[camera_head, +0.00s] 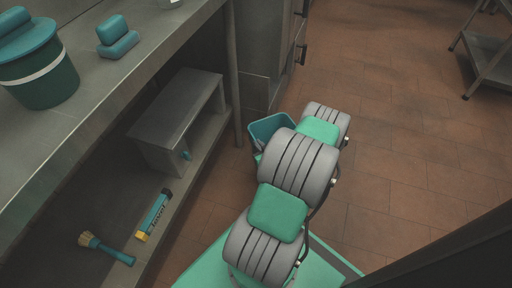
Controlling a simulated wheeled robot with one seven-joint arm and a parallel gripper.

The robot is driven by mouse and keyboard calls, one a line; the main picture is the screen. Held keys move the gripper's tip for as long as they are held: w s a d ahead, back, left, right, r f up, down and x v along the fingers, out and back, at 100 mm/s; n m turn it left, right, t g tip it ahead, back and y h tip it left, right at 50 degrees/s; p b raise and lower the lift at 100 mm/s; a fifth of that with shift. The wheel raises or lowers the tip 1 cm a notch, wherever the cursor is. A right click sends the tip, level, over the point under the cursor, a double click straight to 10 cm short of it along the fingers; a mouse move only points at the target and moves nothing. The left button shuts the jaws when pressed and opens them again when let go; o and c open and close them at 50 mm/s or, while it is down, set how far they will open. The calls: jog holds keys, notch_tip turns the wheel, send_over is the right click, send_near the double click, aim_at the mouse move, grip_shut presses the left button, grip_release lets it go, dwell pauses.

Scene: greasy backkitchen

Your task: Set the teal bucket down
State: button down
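A teal bucket (271,127) shows partly beyond my arm in the head view, with its open rim facing up. It is beside the cabinet front, above or on the tiled floor; I cannot tell which. My arm covers its right and lower parts. My gripper is hidden behind my own arm links, so its fingers and any hold on the bucket do not show.
A steel counter (95,85) at left carries a dark teal tub (45,82) and teal blocks (118,42). Its lower shelf holds a grey step stool (178,112), a brush (108,248) and a labelled tube (154,215).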

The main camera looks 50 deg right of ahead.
jog(key=shift+w+d+f+b, duration=0.85)
jog(key=shift+w+f+b, duration=0.25)
jog(key=shift+f, duration=0.6)
jog(key=shift+w+d+f+b, duration=0.9)
jog(key=shift+w+f, duration=0.3)
jog(key=shift+f, duration=0.55)
jog(key=shift+w+d+f+b, duration=0.8)
jog(key=shift+w+f+b, duration=0.35)
jog(key=shift+f, duration=0.55)
jog(key=shift+f, duration=0.15)
jog(key=c, duration=1.7)
grip_release()
